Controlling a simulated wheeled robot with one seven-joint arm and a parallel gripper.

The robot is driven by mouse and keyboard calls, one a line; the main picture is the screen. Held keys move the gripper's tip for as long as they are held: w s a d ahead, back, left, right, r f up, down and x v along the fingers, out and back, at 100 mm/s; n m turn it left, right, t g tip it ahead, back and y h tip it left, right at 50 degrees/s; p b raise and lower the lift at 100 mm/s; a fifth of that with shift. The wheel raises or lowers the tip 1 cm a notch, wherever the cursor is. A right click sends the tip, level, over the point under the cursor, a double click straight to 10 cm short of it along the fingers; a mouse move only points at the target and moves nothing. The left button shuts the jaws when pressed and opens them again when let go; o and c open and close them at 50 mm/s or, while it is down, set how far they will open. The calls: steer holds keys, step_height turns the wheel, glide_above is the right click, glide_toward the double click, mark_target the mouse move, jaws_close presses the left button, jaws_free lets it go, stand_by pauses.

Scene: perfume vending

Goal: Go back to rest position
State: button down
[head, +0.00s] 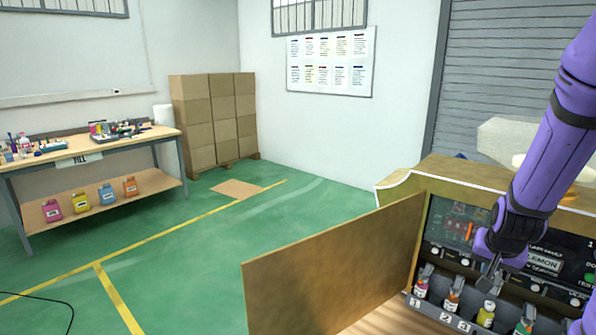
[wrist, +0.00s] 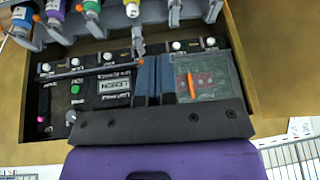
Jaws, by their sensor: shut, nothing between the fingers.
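My gripper (head: 488,281) is at the right of the head view, on the end of my purple arm. Its narrow fingers are shut and empty, pointing down in front of the vending machine (head: 405,190). They appear just above the row of small bottles, but I cannot tell the exact gap. Bottles include a red-labelled one (head: 421,287), an orange-labelled one (head: 452,299) and a yellow one (head: 486,314).
The machine's wooden door (head: 335,265) stands open to the left of the bottles. A workbench (head: 110,146) with bottles and tools stands at the far left, with coloured jugs on its lower shelf (head: 160,193). Cardboard boxes (head: 213,118) are stacked behind.

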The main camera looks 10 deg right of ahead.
steer(key=a+r+n+t+y, duration=0.1)
steer(key=a+r+n, duration=0.1)
steer(key=a+r, duration=0.65)
steer(key=s+a+r+n+y, duration=0.1)
steer(key=s+a+r+n, duration=0.5)
steer(key=s+a+r, duration=0.6)
step_height(320, 180, up, 2)
steer(key=shift+s+r+y, duration=0.1)
steer(key=shift+s+y, duration=0.3)
steer(key=shift+s, duration=0.75)
steer(key=c, duration=1.7)
jaws_free()
steer(key=shift+s+r+n, duration=0.1)
steer(key=shift+s+n, duration=0.2)
steer(key=o, duration=0.4)
steer(key=shift+s+a, duration=0.1)
steer(key=shift+s, duration=0.05)
